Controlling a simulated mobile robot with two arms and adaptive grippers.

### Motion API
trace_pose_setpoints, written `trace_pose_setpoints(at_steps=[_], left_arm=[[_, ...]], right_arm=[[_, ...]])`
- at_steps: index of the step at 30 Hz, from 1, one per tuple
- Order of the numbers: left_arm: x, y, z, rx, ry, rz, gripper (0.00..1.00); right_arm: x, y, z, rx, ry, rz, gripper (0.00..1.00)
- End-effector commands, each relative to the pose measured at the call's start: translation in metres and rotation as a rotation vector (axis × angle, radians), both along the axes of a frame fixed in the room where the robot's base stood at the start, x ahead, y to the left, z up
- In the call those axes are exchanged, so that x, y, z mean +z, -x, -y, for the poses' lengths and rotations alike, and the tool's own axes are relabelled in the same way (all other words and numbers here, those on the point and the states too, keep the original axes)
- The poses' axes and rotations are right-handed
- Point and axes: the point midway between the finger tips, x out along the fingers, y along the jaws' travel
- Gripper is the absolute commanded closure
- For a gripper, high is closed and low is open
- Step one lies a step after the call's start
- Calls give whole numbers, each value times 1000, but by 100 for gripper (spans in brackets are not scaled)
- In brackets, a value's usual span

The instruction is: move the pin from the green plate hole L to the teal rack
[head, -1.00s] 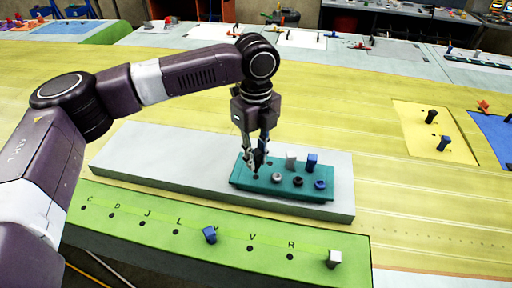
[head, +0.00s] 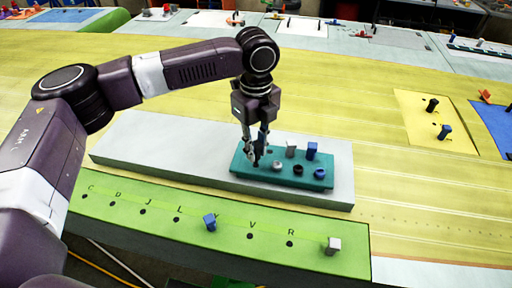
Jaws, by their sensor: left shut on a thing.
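The teal rack (head: 310,184) lies on a grey block in the middle of the head view. My left gripper (head: 255,148) points down over the rack's left end. It is shut on a dark pin (head: 256,160), which is largely hidden between the fingers. The pin's lower end is at or just above the rack's top; I cannot tell whether it is in a hole. The green plate (head: 130,196) runs along the front, and its hole L (head: 176,219) shows as an empty dark hole. My right gripper is not in view.
The rack also holds a grey pin (head: 290,152), a blue pin (head: 312,150) and several round collars along its front. A blue pin (head: 210,222) and a grey pin (head: 333,246) stand in the green plate. A yellow plate (head: 420,110) with two pins lies right.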

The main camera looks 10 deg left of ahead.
Motion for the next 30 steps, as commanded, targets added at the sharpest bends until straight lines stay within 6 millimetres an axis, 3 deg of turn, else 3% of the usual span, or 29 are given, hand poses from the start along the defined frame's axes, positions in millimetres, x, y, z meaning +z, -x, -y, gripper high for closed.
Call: trace_pose_setpoints(at_steps=[19, 28, 29, 30], left_arm=[[-25, 0, 0, 0, 1, -1, 100], [-27, 0, 0, 0, 1, 1, 100], [-27, 0, 0, 0, 1, 0, 81], [-27, 0, 0, 0, 0, 0, 76]], right_arm=[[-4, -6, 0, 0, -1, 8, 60], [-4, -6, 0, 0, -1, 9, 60], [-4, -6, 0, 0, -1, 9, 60], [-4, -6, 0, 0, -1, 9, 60]])
